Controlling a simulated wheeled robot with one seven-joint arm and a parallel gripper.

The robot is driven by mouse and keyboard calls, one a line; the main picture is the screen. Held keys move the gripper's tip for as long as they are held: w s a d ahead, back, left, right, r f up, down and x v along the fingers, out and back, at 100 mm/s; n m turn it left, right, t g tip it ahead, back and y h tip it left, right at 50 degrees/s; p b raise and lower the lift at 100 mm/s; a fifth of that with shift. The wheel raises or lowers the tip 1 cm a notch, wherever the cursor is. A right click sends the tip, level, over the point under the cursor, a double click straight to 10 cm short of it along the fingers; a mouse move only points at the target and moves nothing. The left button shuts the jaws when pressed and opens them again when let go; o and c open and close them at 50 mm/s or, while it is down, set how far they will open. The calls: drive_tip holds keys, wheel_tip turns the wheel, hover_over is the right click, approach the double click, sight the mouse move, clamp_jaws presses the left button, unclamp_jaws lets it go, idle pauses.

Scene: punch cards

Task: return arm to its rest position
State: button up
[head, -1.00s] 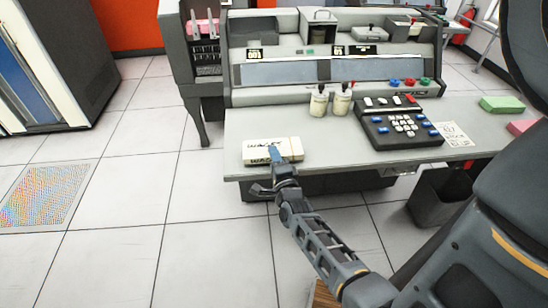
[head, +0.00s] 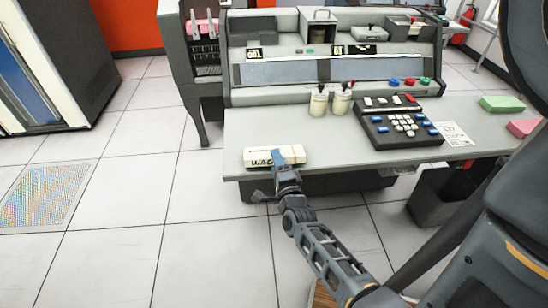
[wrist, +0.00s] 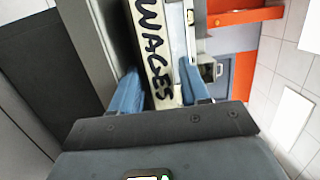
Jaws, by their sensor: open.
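A long white box (head: 258,159) with dark lettering lies at the left front edge of the console desk (head: 240,125). In the wrist view the box (wrist: 158,55) reads "WAGES" and appears between my two blue fingers. My gripper (head: 279,159) is open at the right part of the box, with its fingers (wrist: 160,75) spread on either side of it. Whether a finger touches the box cannot be told. My arm reaches up to it from the lower right in the head view.
Two cream bottles (head: 329,102) stand behind the box to the right. A black keypad (head: 401,125), a paper sheet (head: 454,134) and green (head: 502,104) and pink (head: 522,128) blocks lie farther right.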

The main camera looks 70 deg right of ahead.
drive_tip(key=v, duration=0.5)
drive_tip(key=shift+a+f, duration=0.1)
